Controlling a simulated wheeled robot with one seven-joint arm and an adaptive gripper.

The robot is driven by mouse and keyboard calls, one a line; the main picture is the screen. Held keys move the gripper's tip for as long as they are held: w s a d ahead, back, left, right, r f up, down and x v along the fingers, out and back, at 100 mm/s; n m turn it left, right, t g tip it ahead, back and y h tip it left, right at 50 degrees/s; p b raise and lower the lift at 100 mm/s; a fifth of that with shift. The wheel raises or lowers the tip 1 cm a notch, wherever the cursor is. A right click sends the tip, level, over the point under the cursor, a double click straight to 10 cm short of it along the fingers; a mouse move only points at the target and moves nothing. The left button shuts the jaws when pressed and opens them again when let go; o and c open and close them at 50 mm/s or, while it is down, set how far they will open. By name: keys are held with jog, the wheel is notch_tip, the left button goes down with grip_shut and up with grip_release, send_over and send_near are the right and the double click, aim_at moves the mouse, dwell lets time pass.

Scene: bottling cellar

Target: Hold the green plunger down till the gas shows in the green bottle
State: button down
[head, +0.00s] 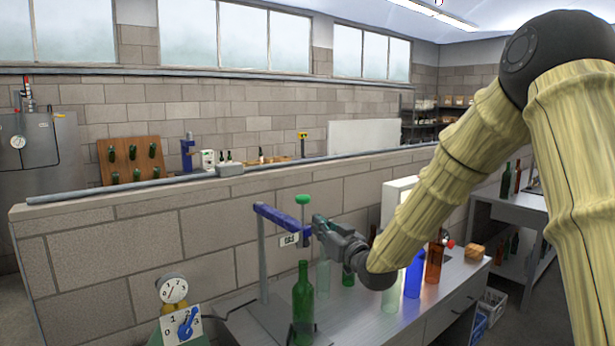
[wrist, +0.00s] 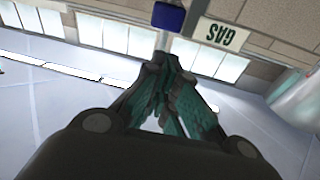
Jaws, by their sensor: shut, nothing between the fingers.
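The green plunger (head: 302,199) is a rounded green cap on a thin stem, standing up at the right end of a blue arm (head: 275,216) on a grey post. The green bottle (head: 303,300) stands upright below that end; no gas can be made out in it. My gripper (head: 318,221) is shut and empty, just right of and a little below the plunger's cap, apparently apart from it. In the wrist view my fingers (wrist: 168,66) are together, near a blue block (wrist: 168,15) that looks like the arm's end; the plunger cannot be made out there.
A GAS sign (wrist: 218,34) hangs near the arm. A gauge (head: 172,288) and a numbered panel with a blue knob (head: 186,325) stand front left. A blue bottle (head: 414,277) and an amber bottle (head: 433,264) stand on the bench right of my gripper. A low block wall (head: 110,240) runs behind.

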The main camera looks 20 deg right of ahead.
notch_tip(320, 180, up, 12)
jog(key=s+d+n+y+p, duration=0.1)
jog(key=d+p, duration=0.1)
jog(key=p, duration=0.1)
jog(key=shift+s+y, duration=0.2)
jog(key=shift+y, duration=0.2)
jog(key=shift+f, duration=0.1)
jog(key=r+p, duration=0.1)
jog(key=p, duration=0.4)
send_over(308, 198)
jog(key=shift+w+r, duration=0.1)
jog(key=shift+r, duration=0.05)
notch_tip(308, 198, down, 2)
jog(key=shift+w+a+f+p, duration=0.15)
jog(key=shift+p, duration=0.4)
jog(key=shift+f+p, duration=0.35)
jog(key=shift+f, duration=0.55)
jog(key=shift+s, duration=0.2)
jog(key=shift+f, duration=0.1)
